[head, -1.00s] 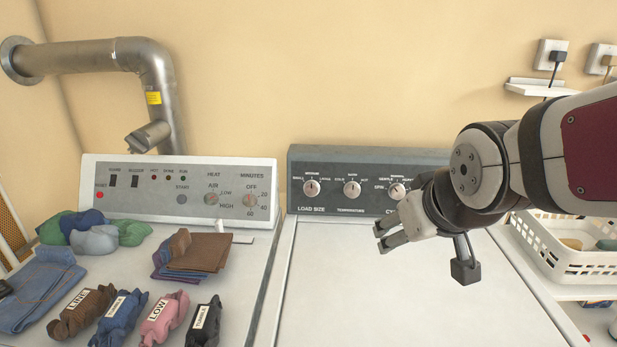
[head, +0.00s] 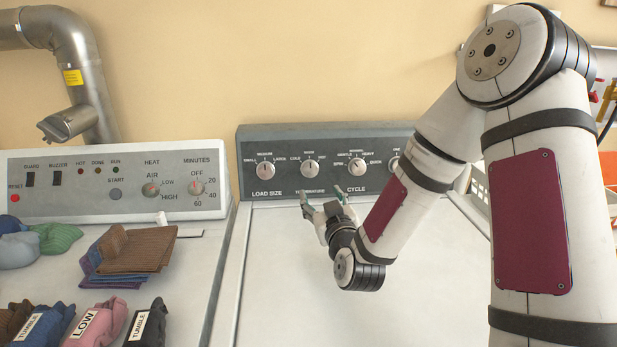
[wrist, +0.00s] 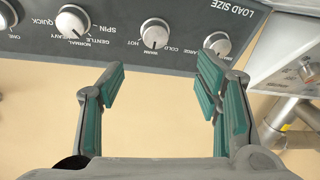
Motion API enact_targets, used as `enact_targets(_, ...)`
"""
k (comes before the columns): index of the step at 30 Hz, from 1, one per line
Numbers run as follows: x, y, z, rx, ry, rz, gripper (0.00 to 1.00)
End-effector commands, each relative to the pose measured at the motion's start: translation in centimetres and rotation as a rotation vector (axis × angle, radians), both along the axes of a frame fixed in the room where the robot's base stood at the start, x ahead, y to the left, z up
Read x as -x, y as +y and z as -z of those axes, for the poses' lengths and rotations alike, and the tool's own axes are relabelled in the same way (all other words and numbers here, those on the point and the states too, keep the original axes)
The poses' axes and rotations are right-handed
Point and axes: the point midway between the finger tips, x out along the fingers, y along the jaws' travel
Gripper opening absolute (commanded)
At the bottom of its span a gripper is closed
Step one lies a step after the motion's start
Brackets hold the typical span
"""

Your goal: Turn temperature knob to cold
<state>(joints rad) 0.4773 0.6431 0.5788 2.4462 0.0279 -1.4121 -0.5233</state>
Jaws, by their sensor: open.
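The temperature knob (head: 309,168) is a round silver dial on the dark grey washer panel (head: 262,135), between the load size knob (head: 265,170) and the cycle knob (head: 357,168). In the wrist view, which shows the panel upside down, the temperature knob (wrist: 155,32) has its dark mark toward WARM, with COLD on the picture's right and HOT on its left. My gripper (head: 322,198) is open and empty, just below the temperature knob in the head view. In the wrist view its green-padded fingers (wrist: 162,72) are spread on either side of the knob, apart from it.
A second panel (head: 110,205) with dials and switches stands at left. Folded cloth (head: 135,250) and labelled bundles lie on that machine. The washer lid (head: 290,290) is clear. A pale basket (head: 470,207) sits partly behind my arm at right.

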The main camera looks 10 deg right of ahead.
Motion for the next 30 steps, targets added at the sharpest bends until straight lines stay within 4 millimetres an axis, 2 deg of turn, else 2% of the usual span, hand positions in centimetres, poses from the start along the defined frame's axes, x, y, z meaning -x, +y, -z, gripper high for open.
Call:
enact_targets(8, -1.1, -0.5, 0.2, -0.010, -0.035, 0.023, 0.58)
enact_targets(11, -2.5, -0.6, 0.2, -0.011, -0.034, 0.025, 0.58)
enact_targets(24, -10.8, -0.9, 0.3, -0.011, -0.033, 0.023, 0.58)
enact_targets(30, -13.1, -0.9, 0.3, -0.010, -0.032, 0.022, 0.58)
